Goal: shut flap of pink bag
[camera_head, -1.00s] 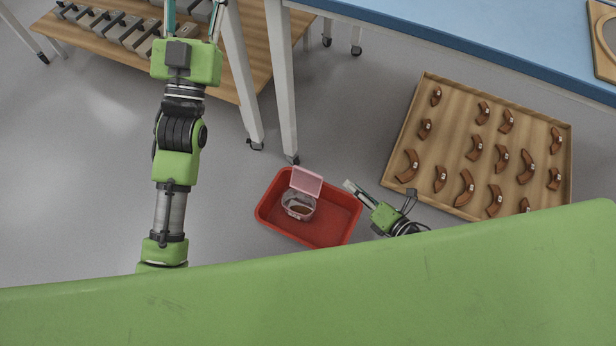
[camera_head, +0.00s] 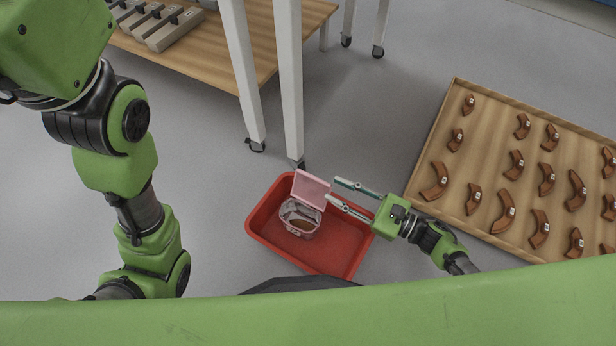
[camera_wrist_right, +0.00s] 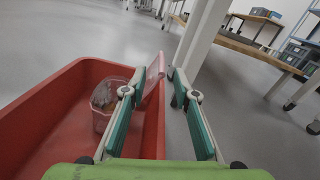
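I cannot tell whether the fingers touch the flap. My left arm is at the left in the head view; its gripper is out of view.
The red tray (camera_head: 262,222) has raised walls around the bag. A wooden tray (camera_head: 452,150) with several numbered brown sherds lies to the right. White table legs (camera_head: 289,90) stand just behind the red tray. A wooden shelf (camera_head: 215,62) is at the upper left.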

